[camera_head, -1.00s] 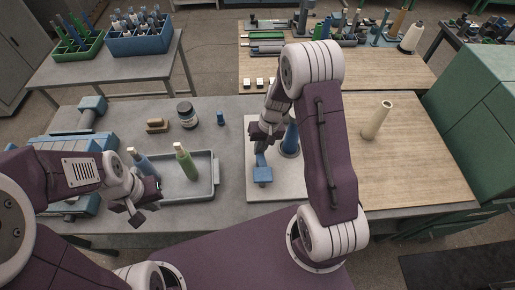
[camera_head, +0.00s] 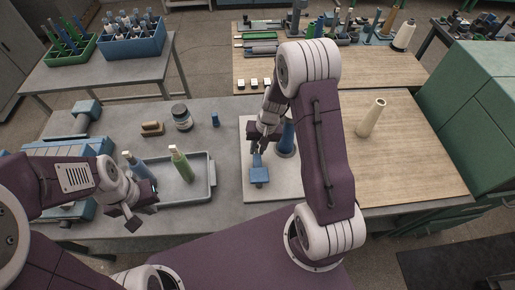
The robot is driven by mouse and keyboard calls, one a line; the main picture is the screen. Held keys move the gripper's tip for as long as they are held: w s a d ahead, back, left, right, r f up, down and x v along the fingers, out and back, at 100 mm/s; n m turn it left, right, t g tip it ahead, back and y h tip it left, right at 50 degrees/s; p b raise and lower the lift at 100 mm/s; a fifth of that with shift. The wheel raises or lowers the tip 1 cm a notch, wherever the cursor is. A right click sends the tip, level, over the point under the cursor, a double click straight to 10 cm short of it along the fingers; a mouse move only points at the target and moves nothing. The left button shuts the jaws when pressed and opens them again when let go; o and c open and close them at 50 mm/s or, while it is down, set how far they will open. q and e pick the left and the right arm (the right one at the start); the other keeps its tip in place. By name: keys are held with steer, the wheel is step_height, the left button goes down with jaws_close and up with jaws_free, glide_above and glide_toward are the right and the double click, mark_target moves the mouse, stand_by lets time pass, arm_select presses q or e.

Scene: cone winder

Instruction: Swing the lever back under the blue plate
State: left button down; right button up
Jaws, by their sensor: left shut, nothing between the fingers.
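A small blue plate (camera_head: 259,178) sits near the front of a pale base board (camera_head: 253,195) on the grey table. A narrow blue piece, possibly the lever, rises behind it; I cannot tell the two apart clearly. A blue upright cone (camera_head: 287,140) stands just behind and to the right, partly hidden by my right arm. My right gripper (camera_head: 259,149) points down just behind the blue plate, by the narrow piece; whether its fingers touch it or are closed is unclear. My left gripper (camera_head: 134,215) is shut and empty at the front left, near the grey tray.

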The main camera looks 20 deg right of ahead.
steer(key=shift+s, duration=0.1)
steer(key=shift+r, duration=0.1)
steer(key=r, duration=0.3)
steer(key=d+r, duration=0.1)
steer(key=r, duration=0.4)
steer(key=shift+s+d+r, duration=0.25)
steer(key=shift+d+r, duration=0.1)
